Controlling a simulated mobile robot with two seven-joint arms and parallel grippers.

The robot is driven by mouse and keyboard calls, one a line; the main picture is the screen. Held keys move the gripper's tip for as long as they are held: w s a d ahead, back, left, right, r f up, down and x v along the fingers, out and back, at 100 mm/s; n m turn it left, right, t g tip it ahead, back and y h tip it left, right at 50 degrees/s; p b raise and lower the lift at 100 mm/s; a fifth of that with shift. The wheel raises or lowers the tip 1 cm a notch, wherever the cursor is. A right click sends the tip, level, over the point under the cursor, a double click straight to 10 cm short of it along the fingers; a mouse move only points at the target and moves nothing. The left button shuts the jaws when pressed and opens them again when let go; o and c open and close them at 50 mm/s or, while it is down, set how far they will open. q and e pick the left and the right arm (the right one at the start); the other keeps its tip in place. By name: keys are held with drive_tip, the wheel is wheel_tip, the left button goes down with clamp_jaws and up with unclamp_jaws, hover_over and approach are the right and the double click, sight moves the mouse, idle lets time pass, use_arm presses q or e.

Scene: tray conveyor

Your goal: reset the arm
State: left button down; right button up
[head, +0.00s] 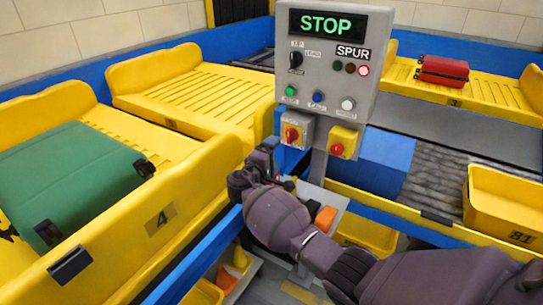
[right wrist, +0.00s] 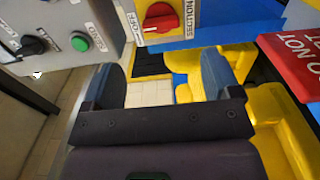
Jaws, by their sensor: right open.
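My right arm comes in from the lower right of the head view. Its right gripper (head: 264,156) is in front of the control panel's post, just below and left of the switch boxes. In the right wrist view the right gripper (right wrist: 163,75) has its two fingers wide apart with nothing between them. The grey control panel (head: 328,75) shows STOP in green and has a lit red lamp. A red rotary switch (right wrist: 163,18) on a yellow box lies beyond the fingers in the right wrist view. My left gripper is not in view.
A green suitcase (head: 70,185) lies in the yellow tray marked 4 (head: 165,222) at left. An empty yellow tray (head: 205,90) stands behind it. A red suitcase (head: 443,70) lies in a yellow tray at the back right. A blue rail (head: 205,250) runs close to my right gripper.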

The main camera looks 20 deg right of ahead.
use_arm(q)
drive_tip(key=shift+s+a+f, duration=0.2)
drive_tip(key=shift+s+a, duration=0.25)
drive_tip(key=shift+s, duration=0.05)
use_arm(e)
drive_tip(key=shift+s+a, duration=0.2)
drive_tip(key=shift+a, duration=0.05)
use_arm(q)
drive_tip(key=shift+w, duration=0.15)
